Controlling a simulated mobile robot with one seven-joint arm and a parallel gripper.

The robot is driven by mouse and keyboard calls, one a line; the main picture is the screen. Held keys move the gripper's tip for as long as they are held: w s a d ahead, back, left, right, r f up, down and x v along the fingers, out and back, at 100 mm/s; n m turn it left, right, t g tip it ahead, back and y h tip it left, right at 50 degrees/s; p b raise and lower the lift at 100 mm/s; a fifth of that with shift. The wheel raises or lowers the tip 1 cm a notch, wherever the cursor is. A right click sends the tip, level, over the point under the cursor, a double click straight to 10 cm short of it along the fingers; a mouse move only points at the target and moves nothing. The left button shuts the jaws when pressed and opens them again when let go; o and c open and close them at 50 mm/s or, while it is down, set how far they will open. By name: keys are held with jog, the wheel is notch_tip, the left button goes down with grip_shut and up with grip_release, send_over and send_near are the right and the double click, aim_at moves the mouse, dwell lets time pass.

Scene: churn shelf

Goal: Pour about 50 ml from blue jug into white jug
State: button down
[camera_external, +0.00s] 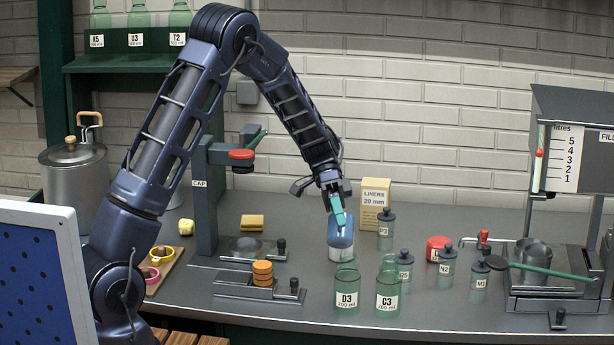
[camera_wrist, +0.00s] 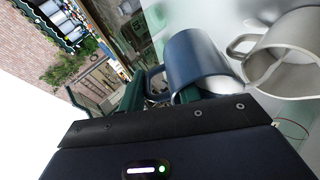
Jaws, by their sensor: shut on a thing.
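The blue jug (camera_external: 340,232) is in my gripper (camera_external: 341,207), near the middle of the bench in the external view. My gripper is shut on the blue jug's handle side, and the jug also shows in the wrist view (camera_wrist: 196,62). The white jug (camera_external: 339,255) is mostly hidden behind and below the blue jug in the external view. In the wrist view the white jug (camera_wrist: 290,50) stands close beside the blue jug, with its handle and open mouth showing.
Green glass jars labelled D3 (camera_external: 347,290) and C3 (camera_external: 388,290) stand in front of the jugs. Stoppered bottles, including P3 (camera_external: 386,229) and N2 (camera_external: 447,267), are to the right. A liners box (camera_external: 375,200) stands behind. A capping press (camera_external: 207,195) is left.

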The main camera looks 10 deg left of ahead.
jog(key=shift+w+r+g+p, duration=0.4)
jog(key=shift+g+p, duration=0.25)
jog(key=shift+g, duration=0.25)
dwell(0.3)
jog(key=shift+w+f+g, duration=0.15)
jog(key=shift+g, duration=0.15)
jog(key=shift+r, duration=0.25)
jog(key=shift+s+d+f+t, duration=0.1)
jog(key=shift+s+f+t, duration=0.2)
jog(key=shift+t, duration=0.3)
jog(key=shift+s+f+t, duration=0.2)
jog(key=shift+s+t, duration=0.15)
jog(key=shift+t, duration=0.25)
jog(key=shift+r, duration=0.1)
